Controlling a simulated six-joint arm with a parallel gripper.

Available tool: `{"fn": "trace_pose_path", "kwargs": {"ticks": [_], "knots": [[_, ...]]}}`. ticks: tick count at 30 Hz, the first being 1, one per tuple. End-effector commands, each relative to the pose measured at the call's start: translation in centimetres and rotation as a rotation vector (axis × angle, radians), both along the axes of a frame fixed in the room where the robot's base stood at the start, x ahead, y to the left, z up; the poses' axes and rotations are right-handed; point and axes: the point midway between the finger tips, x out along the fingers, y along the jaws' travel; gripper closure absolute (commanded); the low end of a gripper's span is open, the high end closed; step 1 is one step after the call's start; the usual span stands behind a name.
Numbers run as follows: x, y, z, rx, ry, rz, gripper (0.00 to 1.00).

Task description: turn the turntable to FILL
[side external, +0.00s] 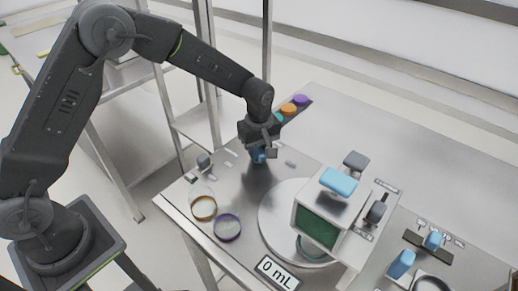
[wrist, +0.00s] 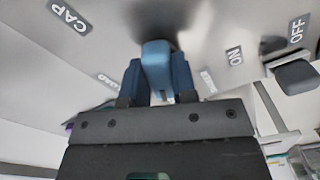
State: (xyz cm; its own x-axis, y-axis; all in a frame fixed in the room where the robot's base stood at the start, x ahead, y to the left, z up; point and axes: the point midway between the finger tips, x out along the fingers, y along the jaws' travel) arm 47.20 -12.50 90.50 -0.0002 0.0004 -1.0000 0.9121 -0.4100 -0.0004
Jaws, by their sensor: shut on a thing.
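My gripper (side external: 262,153) is low over the back left of the table, its fingers shut on a blue handle. In the wrist view, the blue handle (wrist: 157,62) stands between my two dark blue fingertips (wrist: 157,84). Labels lie around it: CAP (wrist: 69,16) at upper left, one that seems to read LOAD (wrist: 107,80) at left, and a small one (wrist: 208,80) at right, too small to read. The white round turntable (side external: 270,218) lies right of and in front of my gripper, partly under a white box-shaped machine. The handle's exact pointing direction is unclear.
The white machine (side external: 300,215) has a green window and light blue top. A 0 mL display (side external: 276,273) stands at the front. Orange-rimmed (side external: 204,208) and purple-rimmed (side external: 228,228) dishes lie left of the turntable. A grey ON/OFF switch (wrist: 297,75) is right of the handle.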

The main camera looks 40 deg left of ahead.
Motion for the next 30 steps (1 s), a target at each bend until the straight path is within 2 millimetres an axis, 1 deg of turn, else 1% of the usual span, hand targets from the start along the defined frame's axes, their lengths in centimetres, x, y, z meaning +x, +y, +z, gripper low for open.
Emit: {"fn": "trace_pose_path", "kwargs": {"ticks": [1, 2, 9, 16, 20, 23, 30], "knots": [[0.0, 0.0, 0.1, -0.001, -0.002, 0.005, 0.98], [0.0, 0.0, 0.1, -0.001, -0.002, 0.005, 0.72], [0.0, 0.0, 0.0, 0.000, -0.001, 0.003, 0.49], [0.0, 0.0, 0.1, 0.000, -0.001, 0.002, 0.49], [0.1, 0.0, 0.9, -0.001, -0.004, 0.001, 0.49], [0.1, 0.0, 2.4, -0.001, -0.005, 0.001, 0.49], [0.1, 0.0, 7.8, -0.002, -0.006, 0.002, 0.49]]}}
